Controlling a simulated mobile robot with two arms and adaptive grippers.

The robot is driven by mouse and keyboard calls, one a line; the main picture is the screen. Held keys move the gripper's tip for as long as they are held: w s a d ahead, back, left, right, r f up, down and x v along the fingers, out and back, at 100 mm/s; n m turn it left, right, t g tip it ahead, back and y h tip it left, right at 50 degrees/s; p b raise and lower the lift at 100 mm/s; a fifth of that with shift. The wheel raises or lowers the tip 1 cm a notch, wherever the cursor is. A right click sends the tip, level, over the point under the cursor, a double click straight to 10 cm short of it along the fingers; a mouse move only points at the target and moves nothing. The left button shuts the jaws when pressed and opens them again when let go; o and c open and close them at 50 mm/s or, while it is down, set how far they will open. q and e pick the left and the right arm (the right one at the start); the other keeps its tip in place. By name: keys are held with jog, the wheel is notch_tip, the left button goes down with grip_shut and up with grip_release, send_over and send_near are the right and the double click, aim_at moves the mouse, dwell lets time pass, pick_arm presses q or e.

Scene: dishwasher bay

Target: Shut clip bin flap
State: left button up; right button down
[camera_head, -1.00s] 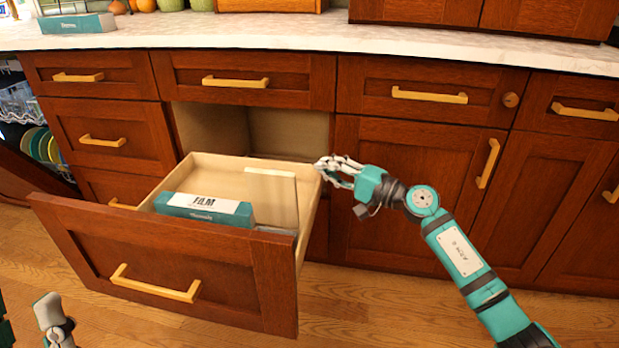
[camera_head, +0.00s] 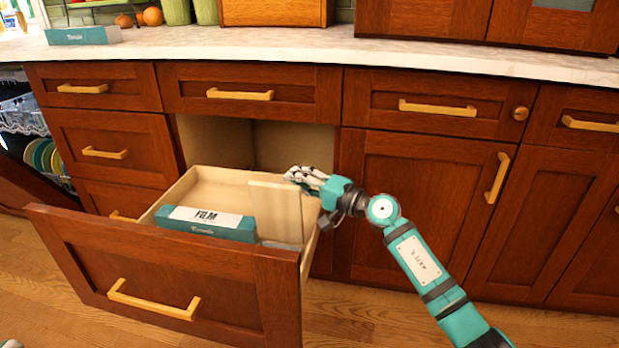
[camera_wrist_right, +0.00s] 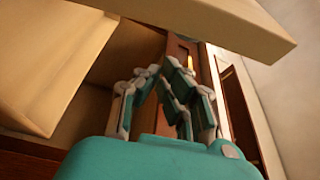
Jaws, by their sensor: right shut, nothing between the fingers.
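The clip bin flap appears to be the pale wooden panel (camera_head: 276,212) at the right side of the open drawer, standing up with its broad face towards me. My right gripper (camera_head: 296,174) is shut and empty, at the panel's upper right edge; I cannot tell if they touch. In the right wrist view, the closed fingers (camera_wrist_right: 165,72) point up below a pale board (camera_wrist_right: 225,25), probably the flap. The bin under the panel is mostly hidden. Only a sliver at the lower left corner of the head view may be my left gripper (camera_head: 12,344).
The drawer (camera_head: 165,272) is pulled far out, its front towards me. A teal and white film box (camera_head: 206,222) lies inside, left of the panel. The cabinet opening behind the drawer is empty. Closed cupboard doors (camera_head: 420,205) stand to the right.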

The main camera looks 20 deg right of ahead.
aim_at(280, 210)
jog(key=shift+s+a, duration=0.65)
jog(key=shift+s, duration=0.3)
